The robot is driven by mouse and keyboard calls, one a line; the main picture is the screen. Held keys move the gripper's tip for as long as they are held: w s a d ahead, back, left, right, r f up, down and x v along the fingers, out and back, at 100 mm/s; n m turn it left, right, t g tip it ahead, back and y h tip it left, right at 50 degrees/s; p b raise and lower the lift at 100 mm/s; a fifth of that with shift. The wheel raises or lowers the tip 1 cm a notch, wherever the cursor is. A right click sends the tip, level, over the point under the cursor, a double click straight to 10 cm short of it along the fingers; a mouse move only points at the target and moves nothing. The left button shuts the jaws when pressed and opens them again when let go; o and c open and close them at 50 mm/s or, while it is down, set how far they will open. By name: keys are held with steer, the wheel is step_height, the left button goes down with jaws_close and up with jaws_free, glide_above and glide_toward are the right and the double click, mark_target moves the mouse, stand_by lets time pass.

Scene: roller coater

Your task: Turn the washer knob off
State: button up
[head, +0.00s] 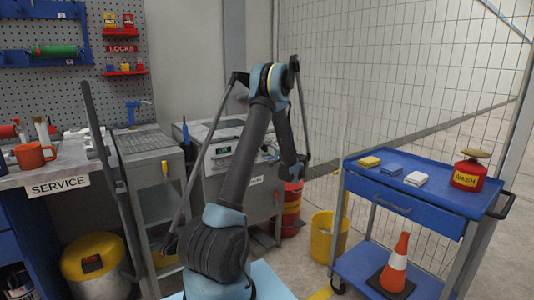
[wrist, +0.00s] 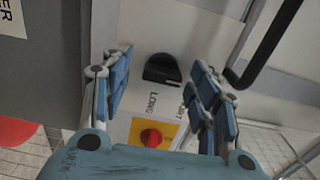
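The washer (head: 222,150) is a grey machine, partly hidden behind my arm in the head view. In the wrist view its light grey panel carries a black knob (wrist: 162,69). The word LONG is printed near the knob, and another label at its right is partly covered by a finger. A red round control (wrist: 151,138) sits on a yellow plate below the knob. My gripper (wrist: 159,72) is open, with blue-padded fingers left and right of the knob. There is a visible gap on each side, and I cannot tell the depth between fingertips and knob.
A black bar handle (wrist: 268,50) runs along the panel's upper right in the wrist view. In the head view, a blue cart (head: 450,217) stands right, a yellow bucket (head: 325,238) beside it, and a service bench (head: 75,170) left.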

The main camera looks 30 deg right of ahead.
steer(key=s+d, duration=0.1)
steer(key=s, duration=1.1)
stand_by(0.5)
